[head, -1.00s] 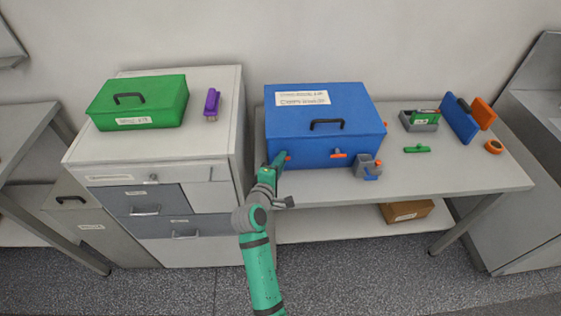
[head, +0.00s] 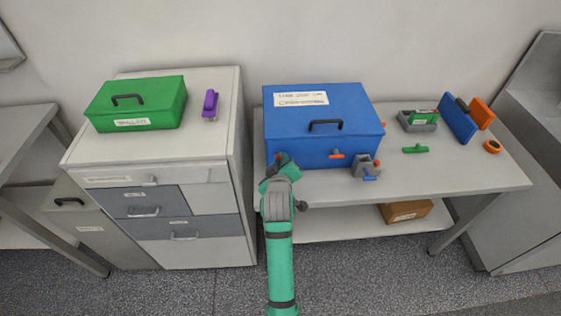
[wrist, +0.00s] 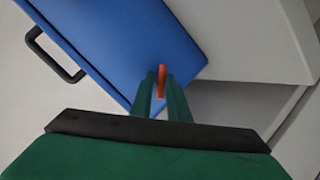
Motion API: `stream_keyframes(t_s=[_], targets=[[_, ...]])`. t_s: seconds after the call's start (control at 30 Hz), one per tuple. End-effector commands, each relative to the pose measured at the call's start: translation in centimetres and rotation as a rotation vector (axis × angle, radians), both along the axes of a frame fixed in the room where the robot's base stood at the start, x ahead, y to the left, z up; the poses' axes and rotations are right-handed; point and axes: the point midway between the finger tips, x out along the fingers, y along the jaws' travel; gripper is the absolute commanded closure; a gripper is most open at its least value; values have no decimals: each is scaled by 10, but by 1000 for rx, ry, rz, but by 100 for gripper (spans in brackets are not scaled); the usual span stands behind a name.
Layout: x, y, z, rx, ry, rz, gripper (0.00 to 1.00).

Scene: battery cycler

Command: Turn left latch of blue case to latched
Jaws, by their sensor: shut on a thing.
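The blue case (head: 300,149) stands closed on the grey table, with a black handle and white labels on its lid. Its left latch is a small orange piece, seen between my fingers in the wrist view (wrist: 161,80). In the head view that latch is mostly hidden by my gripper (head: 282,159). My gripper's two green fingers (wrist: 162,92) are shut on the left latch, one on each side. The right orange latch (head: 337,154) sits on the case front, lying sideways and free of my gripper.
A grey and blue clamp-like item (head: 367,169) stands close to the case's front right. A green piece (head: 415,149), an orange ring (head: 492,146) and a grey holder (head: 417,122) lie farther right. A green case (head: 137,107) and purple stapler (head: 210,104) stand on the left cabinet.

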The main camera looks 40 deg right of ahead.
Motion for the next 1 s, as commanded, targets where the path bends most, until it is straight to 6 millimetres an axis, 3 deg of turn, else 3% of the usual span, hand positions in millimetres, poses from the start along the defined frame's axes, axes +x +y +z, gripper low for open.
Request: stream_keyframes(t_s=[0.03,0.5,1.0], targets=[[2,4,-7,47,-11,9,100],[1,4,-7,404,-228,11,100],[2,5,-7,590,-341,16,100]])
